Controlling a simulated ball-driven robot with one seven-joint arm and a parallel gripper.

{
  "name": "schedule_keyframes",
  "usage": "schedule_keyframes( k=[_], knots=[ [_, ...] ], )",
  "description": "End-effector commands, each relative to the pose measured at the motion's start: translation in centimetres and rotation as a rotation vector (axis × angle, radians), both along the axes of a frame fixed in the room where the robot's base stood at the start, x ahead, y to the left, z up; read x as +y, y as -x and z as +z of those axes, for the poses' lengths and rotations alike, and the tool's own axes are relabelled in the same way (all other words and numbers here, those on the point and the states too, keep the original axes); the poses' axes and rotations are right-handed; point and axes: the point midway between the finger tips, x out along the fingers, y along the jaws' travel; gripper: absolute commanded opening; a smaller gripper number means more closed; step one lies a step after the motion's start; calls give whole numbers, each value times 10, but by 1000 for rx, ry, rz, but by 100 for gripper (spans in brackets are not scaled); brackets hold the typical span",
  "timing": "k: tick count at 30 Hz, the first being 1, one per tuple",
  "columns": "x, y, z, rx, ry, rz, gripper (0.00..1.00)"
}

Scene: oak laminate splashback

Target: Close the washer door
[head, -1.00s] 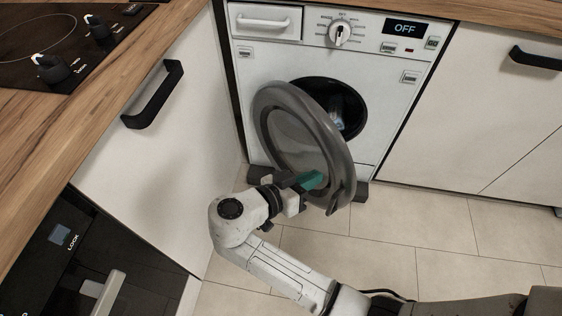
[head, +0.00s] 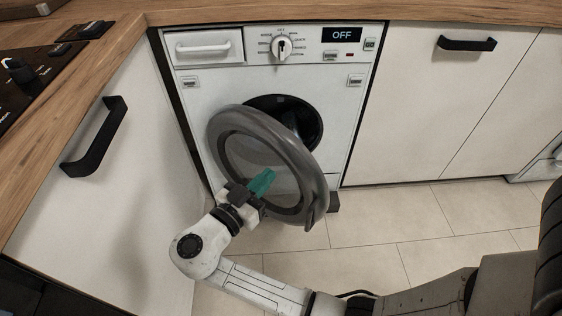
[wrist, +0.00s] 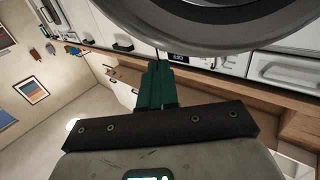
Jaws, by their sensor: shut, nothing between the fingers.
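The washer (head: 185,115) is white, with its display reading OFF. Its round grey door (head: 308,172) stands open, swung out in front of the dark drum opening (head: 300,112). My gripper (head: 264,181) is shut and empty, its green fingers in front of the door's outer face in the head view. I cannot tell whether they touch the door. In the wrist view the shut green fingers (wrist: 155,85) point towards the door's grey rim (wrist: 200,42), which fills the top of the picture.
A white cabinet with a black handle (head: 95,137) is close on the left. Another white cabinet (head: 415,110) stands right of the washer. The wooden worktop (head: 330,14) runs above. Tiled floor (head: 440,212) is free at the right.

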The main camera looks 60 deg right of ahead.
Motion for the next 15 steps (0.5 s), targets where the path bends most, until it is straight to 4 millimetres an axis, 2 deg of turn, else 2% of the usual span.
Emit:
schedule_keyframes(
  k=[1,6,10,15],
  knots=[
    [-11,1,-1,0,-1,-5,0],
    [-40,2,-1,1,0,-3,0],
    [-54,2,-1,0,0,-2,0],
    [-63,2,0,0,0,0,0]
  ],
)
